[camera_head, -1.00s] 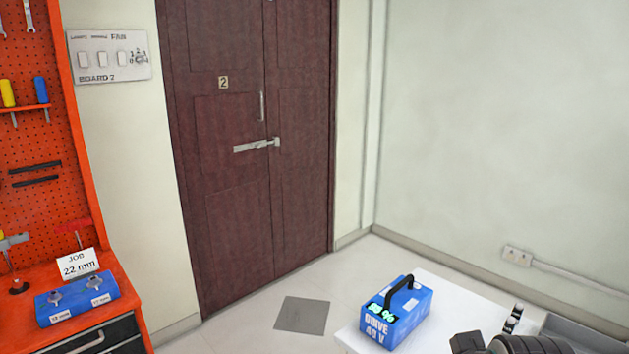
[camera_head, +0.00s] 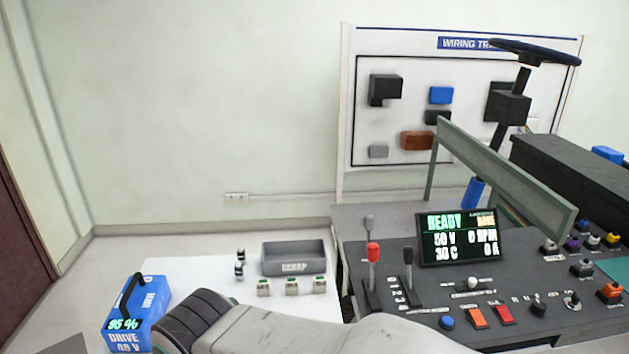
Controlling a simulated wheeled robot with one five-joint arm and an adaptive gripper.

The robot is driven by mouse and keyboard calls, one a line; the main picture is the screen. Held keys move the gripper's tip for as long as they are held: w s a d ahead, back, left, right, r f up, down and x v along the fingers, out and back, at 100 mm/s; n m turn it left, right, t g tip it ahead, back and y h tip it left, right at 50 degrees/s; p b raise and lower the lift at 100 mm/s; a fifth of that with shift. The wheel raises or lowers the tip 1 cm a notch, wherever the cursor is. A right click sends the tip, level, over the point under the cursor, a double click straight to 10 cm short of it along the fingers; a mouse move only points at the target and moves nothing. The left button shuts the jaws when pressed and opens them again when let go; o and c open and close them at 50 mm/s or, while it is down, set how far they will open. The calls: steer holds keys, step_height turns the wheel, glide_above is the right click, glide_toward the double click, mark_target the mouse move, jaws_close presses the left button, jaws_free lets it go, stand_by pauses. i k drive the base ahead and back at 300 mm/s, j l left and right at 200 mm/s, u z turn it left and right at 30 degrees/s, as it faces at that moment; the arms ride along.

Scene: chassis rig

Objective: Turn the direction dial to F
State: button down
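The dark control console (camera_head: 395,255) fills the lower right. A small black knob (camera_head: 538,305) stands on it near its front edge, with small letters beside it. It appears to be the direction dial, but the letters and its pointer are too small to read for sure. A second, silver-topped knob (camera_head: 572,300) stands just right of it. My grey arm crosses the bottom of the view, left of and in front of these knobs. My gripper's fingers do not show.
A lit READY screen (camera_head: 458,237), a red-topped lever (camera_head: 373,255), a black lever (camera_head: 408,265) and orange and red buttons (camera_head: 478,317) crowd the console. A steering wheel (camera_head: 535,52) rises behind. A blue DRIVE battery (camera_head: 135,312) and grey SCRAP tray (camera_head: 293,258) are at left.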

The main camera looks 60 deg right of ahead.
mark_target(537, 307)
steer(key=k+l, duration=0.15)
steer(key=k, duration=0.35)
steer(key=k+l, duration=0.2)
steer(key=k, duration=0.3)
steer(key=k+l+z, duration=0.1)
steer(key=k+l, duration=0.6)
steer(key=l, duration=0.15)
steer(key=k+l+z, duration=0.15)
steer(key=k+l, duration=0.55)
steer(key=l, duration=0.2)
steer(key=k+l+z, duration=0.15)
steer(key=k+l, duration=0.15)
steer(key=l, duration=0.15)
steer(key=k+l, duration=0.3)
steer(key=l, duration=0.2)
steer(key=k+l+z, duration=0.15)
steer(key=k+l, duration=0.15)
steer(key=l, duration=0.2)
steer(key=k+l+z, duration=0.1)
steer(key=k+l, duration=0.15)
steer(key=l, duration=0.3)
steer(key=k+l, duration=0.55)
steer(key=l, duration=0.3)
steer(key=k+l+z, duration=0.1)
steer(key=k+l, duration=0.45)
steer(key=l, duration=0.3)
steer(key=i+j+u, duration=0.95)
steer(key=i+u, duration=0.55)
steer(key=i, duration=1.2)
